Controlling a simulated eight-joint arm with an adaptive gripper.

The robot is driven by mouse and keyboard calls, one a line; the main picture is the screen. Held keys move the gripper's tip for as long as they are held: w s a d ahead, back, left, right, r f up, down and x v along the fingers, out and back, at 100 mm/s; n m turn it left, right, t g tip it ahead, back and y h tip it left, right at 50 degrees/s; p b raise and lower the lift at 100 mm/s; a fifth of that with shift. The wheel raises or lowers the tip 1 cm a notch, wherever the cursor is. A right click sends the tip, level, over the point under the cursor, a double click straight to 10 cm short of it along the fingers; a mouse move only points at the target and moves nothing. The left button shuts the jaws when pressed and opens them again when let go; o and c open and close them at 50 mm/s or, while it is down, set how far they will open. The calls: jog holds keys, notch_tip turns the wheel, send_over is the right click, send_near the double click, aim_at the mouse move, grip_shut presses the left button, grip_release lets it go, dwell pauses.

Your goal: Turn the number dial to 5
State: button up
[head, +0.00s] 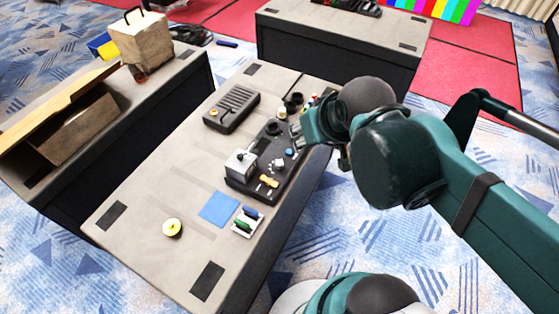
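A black control panel (237,182) lies on the grey table. It carries a grey box (240,161), a yellow part (269,181), a white knob (279,164), a small blue button (289,152) and a dark round knob (273,128). Which of these is the number dial cannot be told, and no numbers are readable at this size. My gripper (296,131) is at the panel's far right end, over or beside it, with my teal arm coming in from the right. Its fingers are small and partly hidden, so contact and opening cannot be told.
The grey table (160,185) also holds a dark ribbed device (232,109), a blue square (219,209), a yellow disc (172,228) and a white holder with coloured markers (247,221). Small bottles and dark cups stand near my gripper. The table's left part is mostly clear.

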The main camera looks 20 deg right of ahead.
jog(key=w+f+n+g, duration=0.1)
jog(key=w+f+n, duration=0.1)
jog(key=w+n, duration=0.15)
jog(key=n+g+p, duration=0.4)
jog(key=n+g, duration=0.1)
jog(key=n, duration=0.7)
send_over(280, 163)
notch_tip(280, 163, down, 13)
jog(key=shift+f+n+g, duration=0.4)
jog(key=shift+f+n, duration=0.15)
jog(key=shift+f, duration=0.4)
jog(key=shift+f, duration=0.15)
jog(key=shift+f+b, duration=1)
jog(key=shift+f, duration=2.75)
jog(key=shift+c, duration=0.7)
jog(key=c, duration=0.8)
